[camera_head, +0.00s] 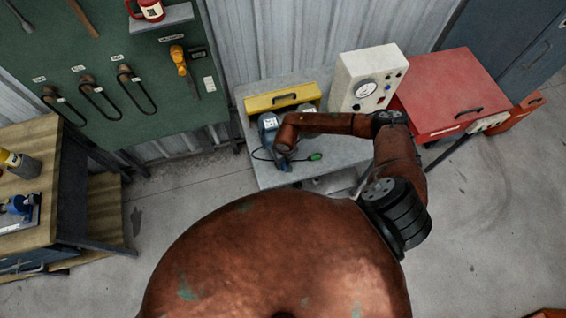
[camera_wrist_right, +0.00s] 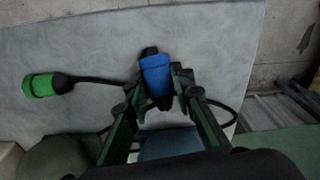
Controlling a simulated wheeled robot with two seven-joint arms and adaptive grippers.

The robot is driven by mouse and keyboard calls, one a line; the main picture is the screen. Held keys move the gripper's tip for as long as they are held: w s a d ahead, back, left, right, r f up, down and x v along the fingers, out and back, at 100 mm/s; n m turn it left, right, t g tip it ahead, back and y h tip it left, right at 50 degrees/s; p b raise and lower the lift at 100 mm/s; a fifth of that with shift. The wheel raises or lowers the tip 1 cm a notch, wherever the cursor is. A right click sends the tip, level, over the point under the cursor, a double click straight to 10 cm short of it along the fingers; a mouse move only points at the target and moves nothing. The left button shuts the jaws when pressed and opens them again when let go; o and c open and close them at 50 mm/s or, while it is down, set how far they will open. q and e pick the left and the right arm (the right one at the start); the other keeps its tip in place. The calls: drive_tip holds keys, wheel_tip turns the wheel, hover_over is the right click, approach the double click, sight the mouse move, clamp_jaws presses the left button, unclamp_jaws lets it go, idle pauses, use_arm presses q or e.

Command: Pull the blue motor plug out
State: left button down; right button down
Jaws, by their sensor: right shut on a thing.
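The blue plug (camera_wrist_right: 155,74) sits between the fingertips of my right gripper (camera_wrist_right: 158,84) in the right wrist view. The fingers are shut on its sides. Black parts show at both ends of the plug; I cannot tell whether it is seated in a socket. In the head view my right gripper (camera_head: 284,161) reaches down beside the blue-grey motor (camera_head: 268,126) on the grey bench, and my wrist hides the blue plug there. A green plug (camera_wrist_right: 42,85) on a black cable lies apart on the bench; it also shows in the head view (camera_head: 316,156). My left gripper is not in view.
A yellow toolbox (camera_head: 283,99) stands behind the motor. A pale control box (camera_head: 366,82) with a gauge and a red toolbox (camera_head: 450,92) stand to the right. The grey bench (camera_head: 335,165) is clear near its front edge. A black cable (camera_wrist_right: 232,108) loops beside my gripper.

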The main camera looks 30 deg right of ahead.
drive_tip(key=c, duration=1.6)
unclamp_jaws()
drive_tip(key=shift+r, duration=0.15)
wheel_tip(320, 180, up, 12)
drive_tip(key=s, duration=0.1)
drive_tip(key=shift+a, duration=0.1)
